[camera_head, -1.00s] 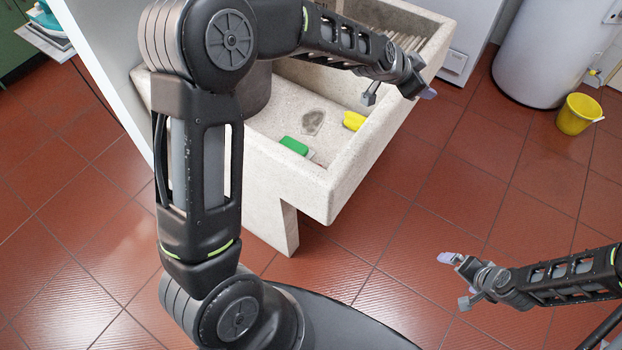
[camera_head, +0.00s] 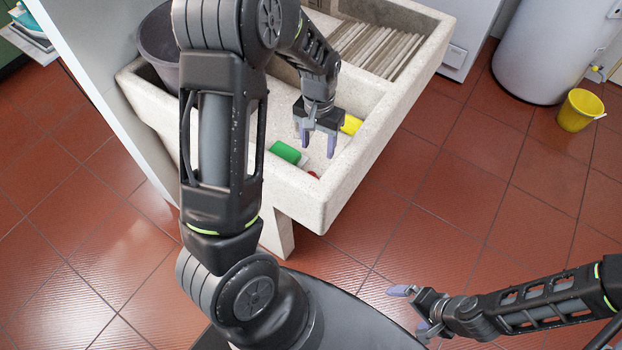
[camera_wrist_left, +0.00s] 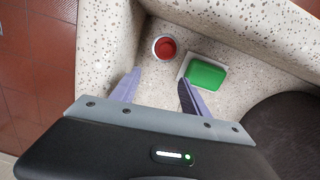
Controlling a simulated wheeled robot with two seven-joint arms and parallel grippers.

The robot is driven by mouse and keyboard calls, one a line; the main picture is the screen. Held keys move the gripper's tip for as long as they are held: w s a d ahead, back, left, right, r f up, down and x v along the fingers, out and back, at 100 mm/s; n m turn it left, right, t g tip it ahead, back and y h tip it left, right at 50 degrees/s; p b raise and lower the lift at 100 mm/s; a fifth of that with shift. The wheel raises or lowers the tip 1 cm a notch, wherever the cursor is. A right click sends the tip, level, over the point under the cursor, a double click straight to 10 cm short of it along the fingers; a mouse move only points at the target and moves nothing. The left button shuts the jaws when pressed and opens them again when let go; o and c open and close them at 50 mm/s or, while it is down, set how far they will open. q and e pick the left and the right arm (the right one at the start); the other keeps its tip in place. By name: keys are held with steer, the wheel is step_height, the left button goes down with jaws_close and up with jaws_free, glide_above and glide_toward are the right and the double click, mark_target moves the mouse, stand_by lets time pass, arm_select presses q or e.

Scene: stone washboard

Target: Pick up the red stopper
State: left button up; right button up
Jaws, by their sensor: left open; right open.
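The red stopper (camera_wrist_left: 165,48) lies on the floor of the stone sink, near its front corner, in the left wrist view. It has a white rim around a red top. In the head view only a small red part of the stopper (camera_head: 313,174) shows by the front wall. My left gripper (camera_head: 318,142) is open and empty, pointing down over the basin. In the left wrist view its fingers (camera_wrist_left: 155,90) are spread, with the stopper beyond and between them, apart from both. My right gripper (camera_head: 414,312) is open and empty over the tiled floor, away from the sink.
A green and white block (camera_wrist_left: 206,74) lies beside the stopper. A yellow object (camera_head: 351,124) lies by the right wall. The stone sink (camera_head: 330,196) has high walls and a ribbed washboard (camera_head: 378,48). A dark bucket (camera_head: 157,45) stands at the left.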

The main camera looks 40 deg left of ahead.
arm_select(q)
steer(key=shift+s+f+n+g, duration=0.25)
steer(key=shift+s+n, duration=0.05)
steer(key=shift+s, duration=0.35)
steer(key=shift+s+f+n+g, duration=0.25)
steer(key=shift+s+n, duration=0.05)
steer(key=shift+s, duration=0.3)
arm_select(e)
steer(key=shift+s+f, duration=0.2)
steer(key=shift+s, duration=0.1)
arm_select(q)
steer(key=shift+f, duration=0.1)
steer(key=shift+s+f, duration=0.1)
steer(key=shift+f, duration=1.15)
steer(key=shift+d, duration=0.1)
arm_select(e)
steer(key=shift+r, duration=0.15)
arm_select(q)
steer(key=shift+s+f+p, duration=0.15)
steer(key=shift+f+p, duration=0.25)
steer(key=shift+f, duration=0.9)
steer(key=shift+s+f+p, duration=0.1)
steer(key=shift+f+p, duration=0.3)
steer(key=shift+f, duration=0.9)
arm_select(e)
steer(key=shift+s+d+r, duration=0.1)
steer(key=shift+r, duration=0.5)
